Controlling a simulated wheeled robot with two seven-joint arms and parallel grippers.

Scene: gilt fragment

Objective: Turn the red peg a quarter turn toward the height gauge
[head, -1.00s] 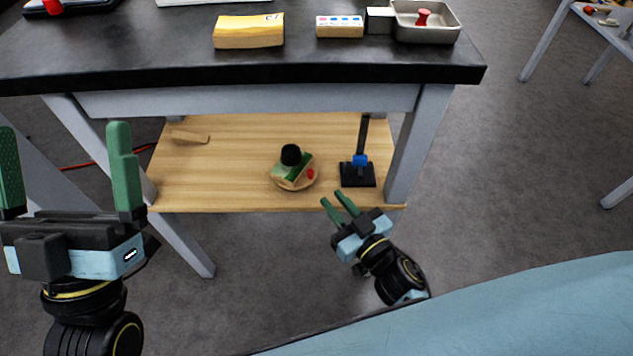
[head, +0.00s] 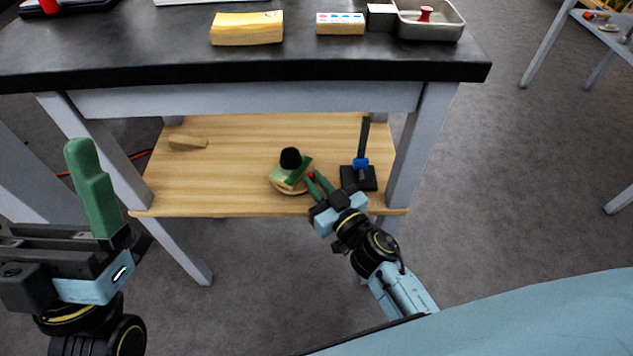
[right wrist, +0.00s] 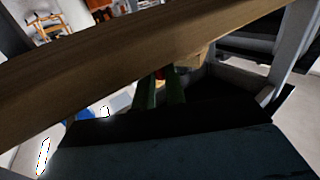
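The red peg (head: 311,174) is a small red spot on the right side of a round wooden-based fixture (head: 285,180) with a green-and-tan block and a black knob, on the lower shelf. The height gauge (head: 359,180), a black base and post with a blue slider, stands to its right. My right gripper (head: 314,175) reaches in from the front, its green fingers a little apart, tips at the peg. In the right wrist view the red peg (right wrist: 159,72) shows beyond and between the fingertips; contact is unclear. My left gripper (head: 82,150) shows one finger, the other out of frame.
The dark table top (head: 150,60) overhangs the wooden shelf (head: 225,165). A table leg (head: 415,150) stands right of the gauge. A wooden wedge (head: 187,143) lies at the shelf's left. A metal tray (head: 453,30) on top holds another red piece.

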